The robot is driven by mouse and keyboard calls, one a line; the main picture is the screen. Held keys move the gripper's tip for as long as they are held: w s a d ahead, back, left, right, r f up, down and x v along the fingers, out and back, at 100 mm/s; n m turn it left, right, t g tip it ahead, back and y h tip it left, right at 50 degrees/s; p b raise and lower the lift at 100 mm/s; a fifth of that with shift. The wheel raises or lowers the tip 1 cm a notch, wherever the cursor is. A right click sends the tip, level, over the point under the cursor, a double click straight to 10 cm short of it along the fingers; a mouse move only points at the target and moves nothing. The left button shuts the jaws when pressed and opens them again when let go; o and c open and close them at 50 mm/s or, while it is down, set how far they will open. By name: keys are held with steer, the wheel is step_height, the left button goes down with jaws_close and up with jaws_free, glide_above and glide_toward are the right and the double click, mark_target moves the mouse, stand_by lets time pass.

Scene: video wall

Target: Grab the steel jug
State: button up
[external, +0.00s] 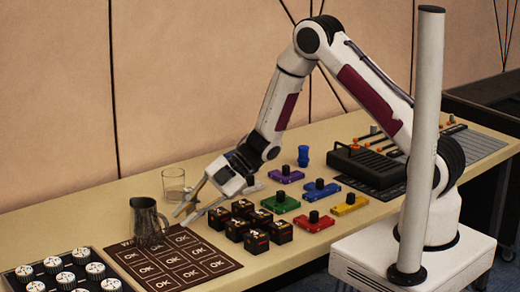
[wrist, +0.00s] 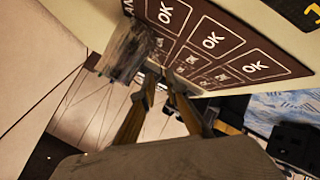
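The steel jug (external: 146,221) stands upright at the left edge of the dark mat, a dark metallic vessel with a handle. In the wrist view the jug (wrist: 124,50) shows as a streaked grey shape, just beyond and left of the fingertips. My gripper (external: 181,217) is low over the table, to the right of the jug, its fingers pointing down and left towards it. The fingers also show in the wrist view (wrist: 160,80), apart with nothing between them. A gap separates them from the jug.
A clear glass (external: 174,184) stands behind the jug. The "OK" mat (external: 190,272) lies in front, with black blocks (external: 256,241) at its right. A board of white knobs (external: 40,284) is at the left. Coloured knob boxes (external: 281,203) stand further right.

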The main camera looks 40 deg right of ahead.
mark_target(166, 232)
steer(key=shift+x, duration=0.85)
steer(key=shift+x, duration=2.55)
jaws_close()
steer(key=shift+r, duration=0.3)
steer(key=shift+r, duration=4.65)
steer(key=shift+r, duration=0.1)
